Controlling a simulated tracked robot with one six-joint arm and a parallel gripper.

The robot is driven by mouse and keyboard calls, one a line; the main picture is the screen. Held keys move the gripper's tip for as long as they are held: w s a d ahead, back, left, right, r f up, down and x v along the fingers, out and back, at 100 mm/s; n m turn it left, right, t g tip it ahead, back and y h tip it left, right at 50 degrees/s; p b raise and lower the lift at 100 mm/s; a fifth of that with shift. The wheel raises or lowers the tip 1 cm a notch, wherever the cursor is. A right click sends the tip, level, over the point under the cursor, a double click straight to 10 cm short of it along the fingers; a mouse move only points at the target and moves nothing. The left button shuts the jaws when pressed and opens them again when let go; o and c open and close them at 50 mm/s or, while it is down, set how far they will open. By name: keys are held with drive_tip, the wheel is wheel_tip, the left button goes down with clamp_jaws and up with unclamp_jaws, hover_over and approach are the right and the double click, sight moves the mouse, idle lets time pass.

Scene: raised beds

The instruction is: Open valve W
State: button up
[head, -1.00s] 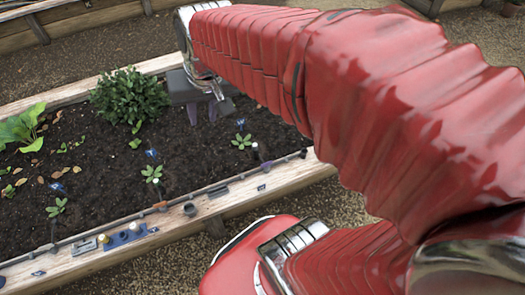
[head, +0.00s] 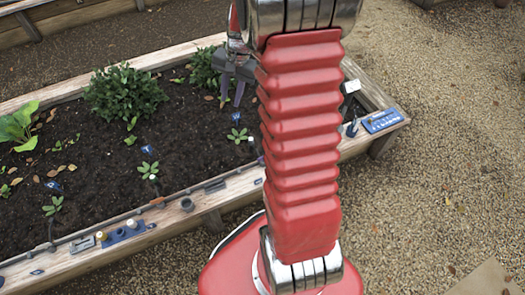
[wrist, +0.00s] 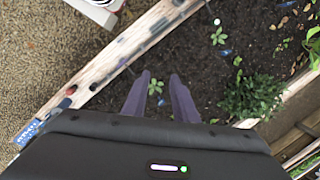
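No valve marked W can be made out; any lettering is too small to read. Along the bed's front plank, a blue fitting with pale and yellowish knobs (head: 122,235) sits at the left. A blue plate (head: 382,121) with small pale marks lies at the right corner, with a dark upright fitting (head: 352,128) beside it. The blue plate also shows in the wrist view (wrist: 27,132), at lower left. My gripper (head: 231,98) is over the soil behind the front plank. In the wrist view my gripper (wrist: 160,76) has its two fingers apart with nothing held, a seedling visible below between them.
The raised bed's wooden front plank (head: 235,189) carries a thin pipe and small fittings. Leafy bushes (head: 125,92) and small seedlings grow in the soil. Open gravel (head: 440,190) lies to the right. My arm covers part of the bed's right side.

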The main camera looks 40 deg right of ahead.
drive_tip(key=s+d+f+m+y, duration=0.1)
drive_tip(key=d+f+m, duration=0.3)
drive_tip(key=d+f, duration=0.4)
drive_tip(key=s+d+f+m+y, duration=0.1)
drive_tip(key=s+d+f+m, duration=0.3)
drive_tip(key=f, duration=1.7)
drive_tip(key=d+m, duration=0.1)
drive_tip(key=d, duration=0.3)
drive_tip(key=shift+y, duration=0.3)
drive_tip(key=shift+s+f, duration=0.1)
drive_tip(key=shift+f, duration=0.1)
drive_tip(key=x, duration=1.3)
drive_tip(key=shift+s+f, duration=0.15)
drive_tip(key=shift+f, duration=0.15)
drive_tip(key=shift+c, duration=0.5)
clamp_jaws()
